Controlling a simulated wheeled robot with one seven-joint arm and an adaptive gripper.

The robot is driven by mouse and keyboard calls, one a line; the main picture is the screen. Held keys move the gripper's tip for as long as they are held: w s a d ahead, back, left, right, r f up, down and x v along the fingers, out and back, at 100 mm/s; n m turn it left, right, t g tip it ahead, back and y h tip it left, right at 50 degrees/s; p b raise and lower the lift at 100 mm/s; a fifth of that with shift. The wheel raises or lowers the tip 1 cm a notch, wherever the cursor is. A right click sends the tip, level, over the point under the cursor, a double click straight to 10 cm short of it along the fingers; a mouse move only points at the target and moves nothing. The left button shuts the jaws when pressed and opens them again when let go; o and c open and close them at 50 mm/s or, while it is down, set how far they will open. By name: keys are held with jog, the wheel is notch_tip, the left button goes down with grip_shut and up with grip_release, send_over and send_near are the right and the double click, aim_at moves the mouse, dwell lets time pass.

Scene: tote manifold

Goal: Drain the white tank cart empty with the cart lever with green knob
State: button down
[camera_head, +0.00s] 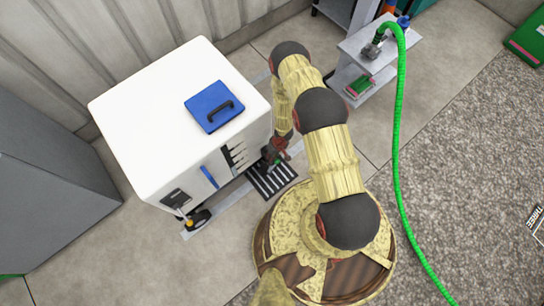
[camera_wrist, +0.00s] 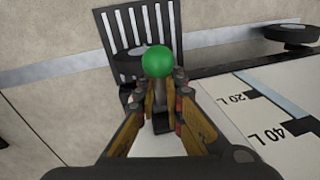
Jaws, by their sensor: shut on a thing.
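The white tank cart (camera_head: 160,110) stands at the left of the head view, with a blue lid (camera_head: 213,106) on top. In the wrist view its side (camera_wrist: 285,110) shows black level marks reading 20 L and 40 L. The green knob (camera_wrist: 158,61) of the cart lever sits at the fingertips of my gripper (camera_wrist: 161,92), which is shut on the lever just below the knob. In the head view my gripper (camera_head: 276,152) is low at the cart's right side, partly hidden by my arm. The lever's lower part is mostly hidden by the fingers.
A black slatted floor grate (camera_head: 271,178) lies beside the cart. A green hose (camera_head: 399,130) runs down the right from a grey shelf stand (camera_head: 365,50). A grey cabinet (camera_head: 50,165) stands at the left.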

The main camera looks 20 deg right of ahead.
jog(key=c, duration=1.9)
grip_release()
notch_tip(320, 180, up, 12)
jog(key=d, duration=0.2)
jog(key=shift+s+f, duration=0.15)
jog(key=shift+d, duration=0.1)
